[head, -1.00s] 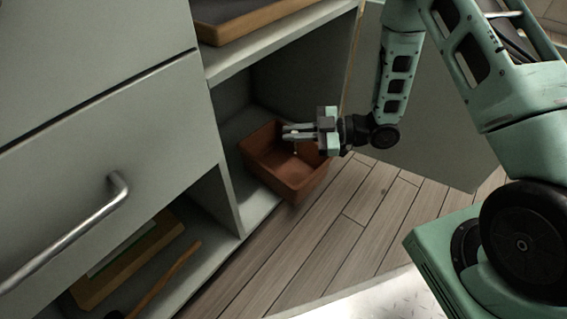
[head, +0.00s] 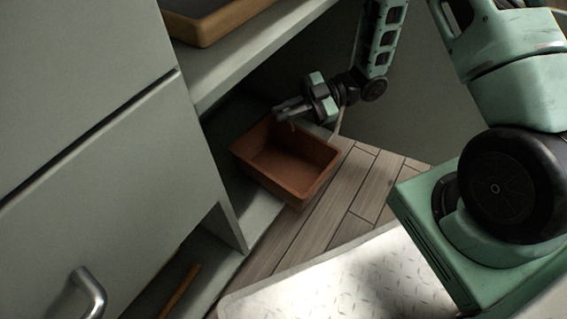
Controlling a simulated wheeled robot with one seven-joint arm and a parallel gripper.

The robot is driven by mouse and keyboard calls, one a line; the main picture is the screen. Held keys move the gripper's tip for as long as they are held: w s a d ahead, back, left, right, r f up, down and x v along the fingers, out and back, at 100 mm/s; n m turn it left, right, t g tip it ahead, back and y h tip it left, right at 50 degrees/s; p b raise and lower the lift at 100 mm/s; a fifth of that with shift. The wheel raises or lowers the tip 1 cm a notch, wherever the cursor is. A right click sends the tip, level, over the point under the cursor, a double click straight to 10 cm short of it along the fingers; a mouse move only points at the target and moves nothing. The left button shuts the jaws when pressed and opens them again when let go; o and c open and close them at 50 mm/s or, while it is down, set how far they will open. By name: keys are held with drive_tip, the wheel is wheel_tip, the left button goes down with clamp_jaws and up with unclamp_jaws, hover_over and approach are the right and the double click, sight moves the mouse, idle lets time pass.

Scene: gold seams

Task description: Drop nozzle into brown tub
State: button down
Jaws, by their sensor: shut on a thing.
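The brown tub (head: 296,181) is an open rectangular box on the low shelf of the cabinet, partly jutting out over the floor. Its inside looks empty. My gripper (head: 284,113) is above the tub's far rim, pointing left, with its fingers closed together. A tiny pale bit, likely the nozzle (head: 292,126), shows just below the fingers; most of it is hidden and its shape is too small to make out.
The cabinet's upper shelf holds a wooden tray (head: 228,22). Grey drawer fronts with a metal handle (head: 88,292) fill the left. An open grey door (head: 410,125) stands behind my arm. Wooden floor (head: 335,215) lies clear right of the tub.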

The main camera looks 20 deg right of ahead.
wheel_tip(320, 180, down, 5)
drive_tip(key=b, duration=0.4)
drive_tip(key=shift+r, duration=0.1)
drive_tip(key=c, duration=1.5)
unclamp_jaws()
drive_tip(key=shift+o, duration=0.2)
drive_tip(key=shift+r, duration=0.1)
wheel_tip(320, 180, up, 10)
drive_tip(key=p, duration=0.7)
